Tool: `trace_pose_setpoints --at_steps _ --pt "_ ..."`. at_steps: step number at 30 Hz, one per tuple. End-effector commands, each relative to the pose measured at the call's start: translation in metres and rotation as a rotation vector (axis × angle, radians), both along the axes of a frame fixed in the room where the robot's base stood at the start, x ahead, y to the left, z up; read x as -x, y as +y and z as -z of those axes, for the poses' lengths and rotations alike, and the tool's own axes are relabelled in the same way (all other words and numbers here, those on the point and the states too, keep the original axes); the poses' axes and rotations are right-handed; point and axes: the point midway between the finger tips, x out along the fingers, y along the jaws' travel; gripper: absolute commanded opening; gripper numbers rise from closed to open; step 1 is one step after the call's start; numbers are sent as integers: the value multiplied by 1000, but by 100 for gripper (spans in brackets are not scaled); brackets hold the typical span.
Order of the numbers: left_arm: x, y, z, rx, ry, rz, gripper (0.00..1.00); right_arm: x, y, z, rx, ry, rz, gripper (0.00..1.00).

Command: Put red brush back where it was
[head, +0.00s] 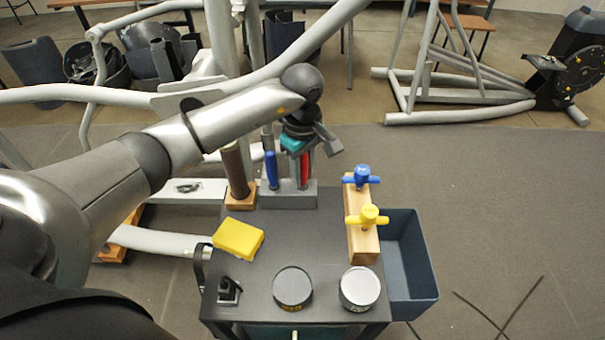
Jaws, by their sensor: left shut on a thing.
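The red brush (305,172) shows as a red upright handle at the grey holder block (290,195) on the back edge of the small dark table. My left gripper (307,152) comes in from the upper left and points down over it, shut on the red brush. The gripper partly hides the brush's top, and I cannot tell how deep its lower end sits in the block. A blue-handled tool (271,170) stands upright in the same block, left of the red brush. My right gripper is not in view.
The dark table (262,265) also bears a yellow sponge (238,239), two round tins (293,287), and a wooden block (362,240) with blue and yellow T-handles. A brown cylinder (236,165) stands left of the holder. A blue-grey bin (408,265) hangs at the right.

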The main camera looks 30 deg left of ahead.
Motion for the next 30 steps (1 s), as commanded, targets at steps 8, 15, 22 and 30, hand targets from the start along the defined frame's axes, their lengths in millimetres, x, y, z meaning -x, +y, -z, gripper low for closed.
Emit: trace_pose_setpoints --at_steps 8,15,22,30 --pt "-1 0 4 1 -3 0 0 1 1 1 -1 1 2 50" --pt "0 0 5 1 -2 0 49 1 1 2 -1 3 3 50" --pt "-1 0 5 1 -2 0 61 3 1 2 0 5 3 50" --pt "-1 0 -6 -1 -4 0 61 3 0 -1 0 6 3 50"
